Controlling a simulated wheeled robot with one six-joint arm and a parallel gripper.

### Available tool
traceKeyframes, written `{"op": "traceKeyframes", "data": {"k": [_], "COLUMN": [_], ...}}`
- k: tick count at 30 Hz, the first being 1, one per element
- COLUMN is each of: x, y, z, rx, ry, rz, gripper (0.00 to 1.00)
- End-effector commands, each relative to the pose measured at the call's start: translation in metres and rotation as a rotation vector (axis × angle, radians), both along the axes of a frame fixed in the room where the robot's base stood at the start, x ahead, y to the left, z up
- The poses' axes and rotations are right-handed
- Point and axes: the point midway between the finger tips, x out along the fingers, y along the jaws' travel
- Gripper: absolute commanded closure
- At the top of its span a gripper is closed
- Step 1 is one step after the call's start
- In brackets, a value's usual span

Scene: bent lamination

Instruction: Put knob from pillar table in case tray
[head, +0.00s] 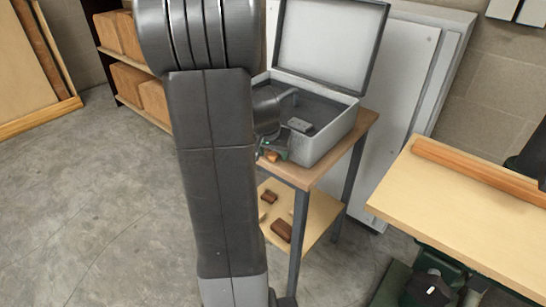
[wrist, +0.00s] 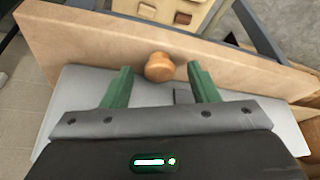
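The knob (wrist: 160,67) is a small round orange-brown wooden piece. In the wrist view it shows against the tan wooden table top (wrist: 70,35), near the gap between my green fingertips. In the head view the knob (head: 272,156) is small and partly hidden, at the table's front left, just outside the case. My gripper (wrist: 161,80) is open, with clear space on both sides of the knob. In the head view my gripper (head: 272,143) is low beside the case's front wall, partly hidden by my arm. The grey case (head: 316,147) stands open on the wooden table (head: 355,142), its lid raised.
A lower shelf (head: 316,212) holds several small brown blocks (head: 281,231). A pale workbench (head: 450,205) with a wooden bar stands at the right. A white cabinet (head: 385,120) is behind the case. The floor at the left is clear.

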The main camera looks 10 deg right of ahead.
Motion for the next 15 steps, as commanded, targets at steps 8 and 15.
{"op": "traceKeyframes", "data": {"k": [8, 15], "x": [0.0000, 0.0000], "y": [0.0001, 0.0001], "z": [0.0002, 0.0009], "rx": [0.000, 0.000], "ry": [0.000, 0.000], "rz": [0.000, 0.000], "gripper": [0.93, 0.97]}}
